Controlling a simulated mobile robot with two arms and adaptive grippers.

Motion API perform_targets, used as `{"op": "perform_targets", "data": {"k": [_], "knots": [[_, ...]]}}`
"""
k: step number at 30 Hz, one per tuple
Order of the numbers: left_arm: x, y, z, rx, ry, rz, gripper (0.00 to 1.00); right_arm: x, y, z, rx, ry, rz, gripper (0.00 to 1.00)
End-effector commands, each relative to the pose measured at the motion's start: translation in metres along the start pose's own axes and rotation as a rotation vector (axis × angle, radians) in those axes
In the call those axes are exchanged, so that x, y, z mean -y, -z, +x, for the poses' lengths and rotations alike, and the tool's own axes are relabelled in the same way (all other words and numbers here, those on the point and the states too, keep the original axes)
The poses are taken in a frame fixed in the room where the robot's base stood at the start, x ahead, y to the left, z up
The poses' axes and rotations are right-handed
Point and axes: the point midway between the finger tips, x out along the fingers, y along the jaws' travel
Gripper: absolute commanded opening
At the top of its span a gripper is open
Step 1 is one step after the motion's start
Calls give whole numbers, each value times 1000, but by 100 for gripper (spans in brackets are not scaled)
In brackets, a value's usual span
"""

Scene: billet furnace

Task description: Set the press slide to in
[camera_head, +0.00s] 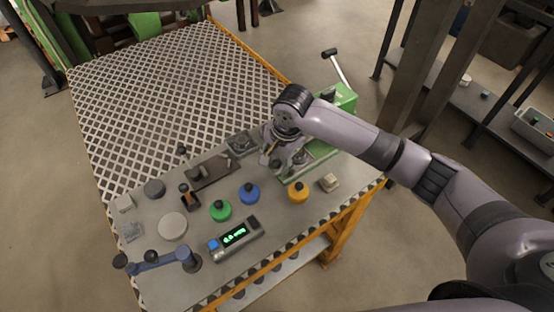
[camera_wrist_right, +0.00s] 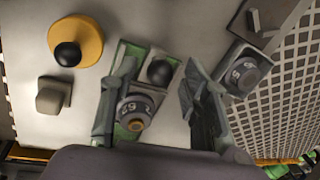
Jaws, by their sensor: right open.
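The green press (camera_head: 345,98) stands at the right end of the bench, with a pale lever ending in a black handle. In the right wrist view, a grey slide plate with a black ball knob (camera_wrist_right: 160,72) lies in the press's green base, and a round grey part with white numbers (camera_wrist_right: 138,110) is beside the knob. My right gripper (camera_head: 278,164) points down over the press base. In the wrist view its fingers (camera_wrist_right: 160,108) are open, apart on either side of the numbered part and knob. Contact cannot be told. My left gripper is not in view.
A yellow knobbed disc (camera_head: 298,192) and a small beige block (camera_head: 329,182) sit near the press. Blue (camera_head: 249,194) and green (camera_head: 220,211) knobbed discs and a digital display (camera_head: 235,236) stand further left. A perforated bench top (camera_head: 180,80) extends behind.

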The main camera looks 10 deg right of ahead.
Motion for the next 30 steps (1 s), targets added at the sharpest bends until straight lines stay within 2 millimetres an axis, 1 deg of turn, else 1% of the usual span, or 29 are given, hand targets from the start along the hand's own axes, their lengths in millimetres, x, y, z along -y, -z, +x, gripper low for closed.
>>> {"op": "perform_targets", "data": {"k": [8,26,27,30], "knots": [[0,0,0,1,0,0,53,0,0,1,0,0,-1,42],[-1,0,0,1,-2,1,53,0,0,1,0,0,-1,2],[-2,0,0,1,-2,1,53,0,0,1,0,1,-1,0],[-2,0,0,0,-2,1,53,0,0,1,0,1,-1,0]]}}
